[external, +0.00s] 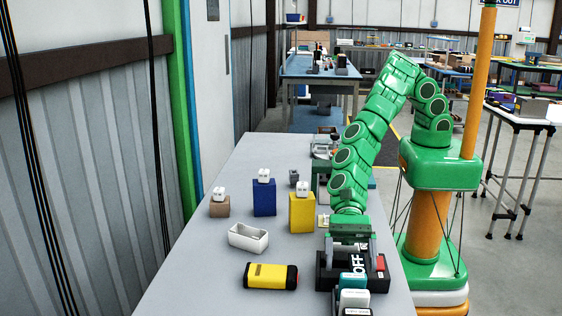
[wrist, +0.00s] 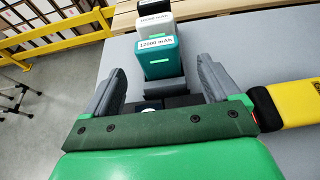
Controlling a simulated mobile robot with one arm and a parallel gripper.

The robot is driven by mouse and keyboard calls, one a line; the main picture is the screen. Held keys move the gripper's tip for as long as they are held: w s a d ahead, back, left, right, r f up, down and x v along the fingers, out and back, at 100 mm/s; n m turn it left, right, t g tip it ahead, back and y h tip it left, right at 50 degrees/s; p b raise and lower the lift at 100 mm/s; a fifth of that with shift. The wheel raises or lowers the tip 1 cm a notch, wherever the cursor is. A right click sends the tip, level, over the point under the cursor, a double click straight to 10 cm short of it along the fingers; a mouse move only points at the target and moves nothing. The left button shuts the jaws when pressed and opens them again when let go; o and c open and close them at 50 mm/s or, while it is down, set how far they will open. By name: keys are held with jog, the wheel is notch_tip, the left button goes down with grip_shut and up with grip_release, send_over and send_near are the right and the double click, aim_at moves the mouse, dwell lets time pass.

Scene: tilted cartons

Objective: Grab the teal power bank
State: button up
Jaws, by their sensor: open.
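The teal power bank (wrist: 158,62) stands in front of my gripper in the wrist view, with a "12000 mAh" label on its top edge. It also shows low in the external view (external: 352,283). A white power bank (wrist: 157,36) and a black one (wrist: 153,7) stand in a row behind it. My gripper (wrist: 161,66) is open, its grey fingers spread left and right, with nothing held between them. In the external view my gripper (external: 350,253) is low over a black case marked "OFF" (external: 353,268), close to the teal power bank. The teal bank's lower part is partly hidden.
A yellow and black device (external: 270,276) lies left of the black case; it shows at right in the wrist view (wrist: 292,104). An empty white tray (external: 248,237) and blue (external: 264,198), yellow (external: 301,213) and brown (external: 219,207) blocks stand farther back. The table's left part is clear.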

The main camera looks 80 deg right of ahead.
aim_at(353, 284)
jog(key=shift+a+f, duration=0.2)
jog(key=shift+a, duration=0.3)
jog(key=shift+s+x, duration=0.2)
jog(key=shift+x, duration=1.9)
jog(key=shift+w+a+f, duration=0.1)
jog(key=shift+a, duration=0.35)
jog(key=c, duration=1.2)
